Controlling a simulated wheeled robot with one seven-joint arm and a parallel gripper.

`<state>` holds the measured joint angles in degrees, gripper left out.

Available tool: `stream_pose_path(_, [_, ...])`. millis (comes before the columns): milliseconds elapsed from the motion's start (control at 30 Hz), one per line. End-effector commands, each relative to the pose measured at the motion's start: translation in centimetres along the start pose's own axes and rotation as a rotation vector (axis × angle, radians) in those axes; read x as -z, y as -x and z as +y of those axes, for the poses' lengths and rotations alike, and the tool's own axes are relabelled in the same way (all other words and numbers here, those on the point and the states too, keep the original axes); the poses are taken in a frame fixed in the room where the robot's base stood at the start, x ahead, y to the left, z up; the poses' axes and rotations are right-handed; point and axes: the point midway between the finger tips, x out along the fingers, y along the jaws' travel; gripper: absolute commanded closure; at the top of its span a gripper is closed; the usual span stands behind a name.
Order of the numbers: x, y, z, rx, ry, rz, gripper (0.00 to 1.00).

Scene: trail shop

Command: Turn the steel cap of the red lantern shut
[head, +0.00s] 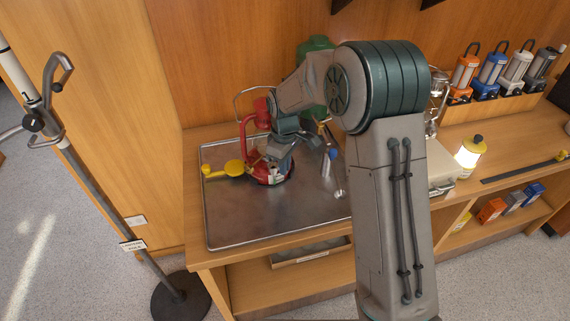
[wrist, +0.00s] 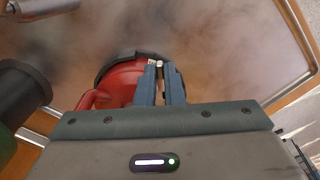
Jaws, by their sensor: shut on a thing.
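The red lantern (head: 265,179) stands on the metal tray (head: 268,224) on the wooden counter. In the wrist view its red body and dark rim (wrist: 120,80) show just beyond the fingers. My gripper (head: 270,166) reaches down to the lantern's lower body from the right; it also shows in the wrist view (wrist: 160,66). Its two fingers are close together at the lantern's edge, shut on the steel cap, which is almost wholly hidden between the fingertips. How far the cap is turned cannot be told.
A yellow funnel-like piece (head: 235,168) lies left of the lantern, and a green container (head: 316,46) stands behind my arm. A pole stand (head: 150,255) rises at the left. The tray's front is clear.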

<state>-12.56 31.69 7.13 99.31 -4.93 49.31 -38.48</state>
Motion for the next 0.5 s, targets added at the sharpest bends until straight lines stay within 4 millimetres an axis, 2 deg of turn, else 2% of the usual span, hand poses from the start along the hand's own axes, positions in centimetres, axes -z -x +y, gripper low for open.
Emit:
stream_pose_path(267, [0.06,-0.08,-0.26,-0.001,-0.058,0.001,1.0])
stream_pose_path(500, [0.11,-0.2,-0.86,-0.002,-0.216,0.001,1.0])
